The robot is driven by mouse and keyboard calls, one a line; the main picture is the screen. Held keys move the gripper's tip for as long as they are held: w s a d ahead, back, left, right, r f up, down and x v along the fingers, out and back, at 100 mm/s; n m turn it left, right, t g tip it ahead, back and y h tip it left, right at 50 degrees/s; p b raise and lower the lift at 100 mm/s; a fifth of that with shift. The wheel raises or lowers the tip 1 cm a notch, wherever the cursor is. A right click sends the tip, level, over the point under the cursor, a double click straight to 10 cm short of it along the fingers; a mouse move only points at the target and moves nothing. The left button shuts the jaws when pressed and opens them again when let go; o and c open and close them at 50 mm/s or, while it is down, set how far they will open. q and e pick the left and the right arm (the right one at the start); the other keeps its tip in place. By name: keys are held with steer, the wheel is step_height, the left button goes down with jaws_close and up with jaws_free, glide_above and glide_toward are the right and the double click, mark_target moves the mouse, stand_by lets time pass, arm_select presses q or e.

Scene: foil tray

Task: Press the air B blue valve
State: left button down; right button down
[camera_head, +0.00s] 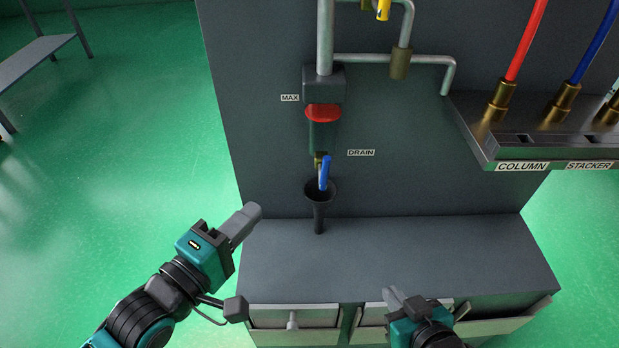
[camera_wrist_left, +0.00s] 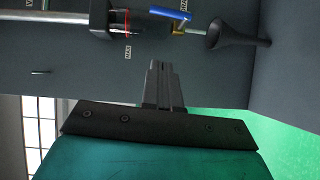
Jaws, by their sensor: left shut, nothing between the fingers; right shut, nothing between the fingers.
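A small blue valve handle (camera_head: 325,172) stands nearly upright on the brass fitting beside the DRAIN label, just above a black funnel (camera_head: 319,192). No label reading air B is legible. The same blue handle shows in the left wrist view (camera_wrist_left: 170,14), with the funnel (camera_wrist_left: 232,36) beside it. My left gripper (camera_head: 248,219) is shut and empty, lower left of the handle and apart from it. Its closed fingers show in the left wrist view (camera_wrist_left: 160,82). My right gripper (camera_head: 394,297) is shut and empty, low over the front of the grey bench.
A red-topped filter bowl (camera_head: 322,114) hangs above the funnel. A yellow handle (camera_head: 383,10) is cut off at the top edge. The COLUMN and STACKER manifold (camera_head: 535,148) juts out at right with red and blue hoses. The grey bench top (camera_head: 400,245) is clear.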

mark_target(325, 174)
arm_select(q)
steer(key=shift+w, duration=0.1)
arm_select(e)
steer(key=shift+a, duration=0.1)
arm_select(q)
steer(key=s+d+b+x, duration=0.1)
steer(key=d+x, duration=0.1)
steer(key=x, duration=1)
steer(key=shift+d+f+b, duration=0.2)
steer(key=shift+d+b, duration=0.2)
arm_select(e)
steer(key=shift+w+a+f, duration=0.2)
steer(key=shift+a+f, duration=0.05)
steer(key=shift+f, duration=0.1)
steer(key=shift+s, duration=0.15)
